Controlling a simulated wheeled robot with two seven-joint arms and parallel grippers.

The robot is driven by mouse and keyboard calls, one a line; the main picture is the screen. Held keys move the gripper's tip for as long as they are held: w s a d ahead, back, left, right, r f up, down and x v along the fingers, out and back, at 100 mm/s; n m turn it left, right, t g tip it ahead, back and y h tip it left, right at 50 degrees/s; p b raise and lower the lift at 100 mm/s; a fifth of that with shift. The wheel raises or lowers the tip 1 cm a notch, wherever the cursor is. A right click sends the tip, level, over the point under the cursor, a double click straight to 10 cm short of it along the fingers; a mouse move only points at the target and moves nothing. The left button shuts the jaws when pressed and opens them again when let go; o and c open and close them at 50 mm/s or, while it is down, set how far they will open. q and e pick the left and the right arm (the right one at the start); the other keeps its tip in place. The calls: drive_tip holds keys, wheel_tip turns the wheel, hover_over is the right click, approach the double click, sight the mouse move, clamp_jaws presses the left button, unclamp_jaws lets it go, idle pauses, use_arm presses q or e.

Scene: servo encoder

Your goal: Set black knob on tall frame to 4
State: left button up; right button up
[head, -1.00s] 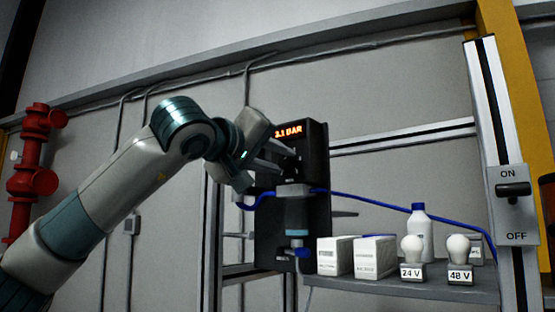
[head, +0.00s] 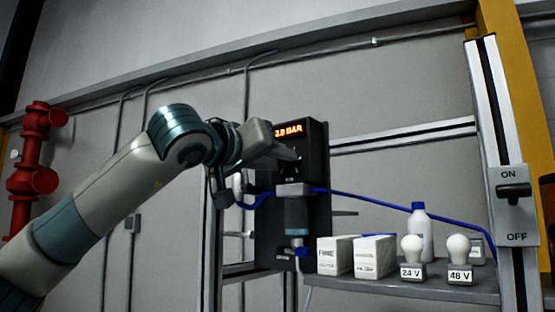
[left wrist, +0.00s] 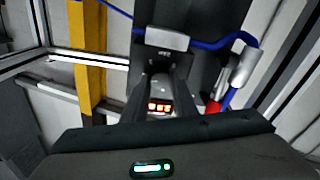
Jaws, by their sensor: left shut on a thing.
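The black panel (head: 318,215) on the tall frame (head: 214,240) carries a lit orange display (head: 288,131). It reads about 3.8 or 3.9 BAR; the last digit is blurred. The display also shows in the left wrist view (left wrist: 158,107), too small to read. My left gripper (head: 294,157) reaches in from the left, just below the display, and is shut on the black knob. The fingers mostly cover the knob in the head view. In the left wrist view the knob (left wrist: 160,83) sits between the two fingers. My right gripper is out of view.
Below the knob is a regulator body (head: 296,216) with a blue hose (head: 375,201) running right. A shelf (head: 430,289) holds white boxes (head: 374,256), a bottle (head: 419,232) and two bulbs. An ON/OFF switch (head: 513,190) is at right. Red pipework (head: 32,180) stands at left.

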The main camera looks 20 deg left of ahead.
use_arm(q)
drive_tip(key=shift+w+d+f, duration=0.1)
drive_tip(key=shift+f, duration=0.1)
drive_tip(key=o, duration=1)
drive_tip(key=shift+o, duration=0.2)
drive_tip(key=shift+r, duration=0.1)
use_arm(e)
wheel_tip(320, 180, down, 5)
drive_tip(key=b, duration=0.5)
use_arm(q)
drive_tip(key=b+v, duration=0.1)
drive_tip(key=v, duration=1.6)
drive_tip(key=shift+s, duration=0.3)
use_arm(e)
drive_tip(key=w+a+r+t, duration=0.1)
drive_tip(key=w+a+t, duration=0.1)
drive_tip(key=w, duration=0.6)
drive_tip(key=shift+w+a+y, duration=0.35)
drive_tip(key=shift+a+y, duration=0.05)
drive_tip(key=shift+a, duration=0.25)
